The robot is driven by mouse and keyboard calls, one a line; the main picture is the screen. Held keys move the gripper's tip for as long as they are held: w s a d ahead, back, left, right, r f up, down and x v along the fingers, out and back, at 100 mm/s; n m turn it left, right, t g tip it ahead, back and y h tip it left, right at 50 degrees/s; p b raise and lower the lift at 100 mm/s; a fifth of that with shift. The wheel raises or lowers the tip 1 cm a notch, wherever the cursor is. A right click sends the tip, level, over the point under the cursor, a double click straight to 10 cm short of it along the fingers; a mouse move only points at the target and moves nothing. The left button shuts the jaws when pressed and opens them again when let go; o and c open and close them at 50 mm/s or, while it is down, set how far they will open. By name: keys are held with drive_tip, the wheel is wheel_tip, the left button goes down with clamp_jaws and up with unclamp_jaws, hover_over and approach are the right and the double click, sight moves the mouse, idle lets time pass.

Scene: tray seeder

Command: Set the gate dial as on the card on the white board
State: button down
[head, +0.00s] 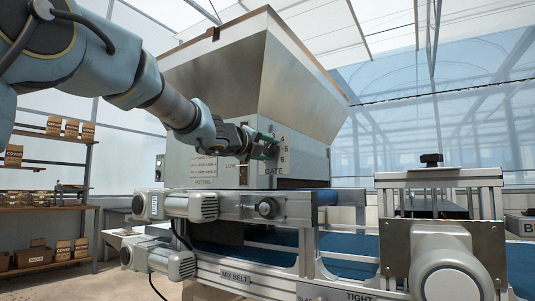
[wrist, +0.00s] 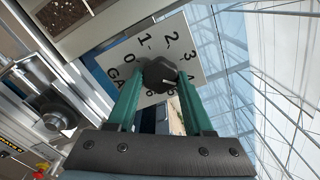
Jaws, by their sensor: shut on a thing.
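The gate dial is a black knob (wrist: 158,72) on a pale plate (wrist: 189,49) with numbers around it, of which 0, 1, 2 and 3 read clearly in the wrist view. My gripper (wrist: 161,82) has its two green fingers shut on the knob's sides. A light mark shows on the knob, but I cannot tell surely which number it points at. In the head view my gripper (head: 266,149) is at the plate on the hopper's front; 4, 5, 6 and GATE (head: 273,171) show, and the knob is hidden. I cannot make out the card or white board.
The large metal hopper (head: 225,75) rises above the dial. A blue belt conveyor (head: 340,196) with motors (head: 190,206) runs below and in front of it. Shelves with boxes (head: 53,126) stand at the far left. A clamp frame (head: 440,178) stands at the right.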

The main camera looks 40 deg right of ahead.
drive_tip(key=shift+m, duration=0.3)
drive_tip(key=shift+c, duration=1.4)
unclamp_jaws()
drive_tip(key=v, duration=1.1)
drive_tip(key=shift+b, duration=0.4)
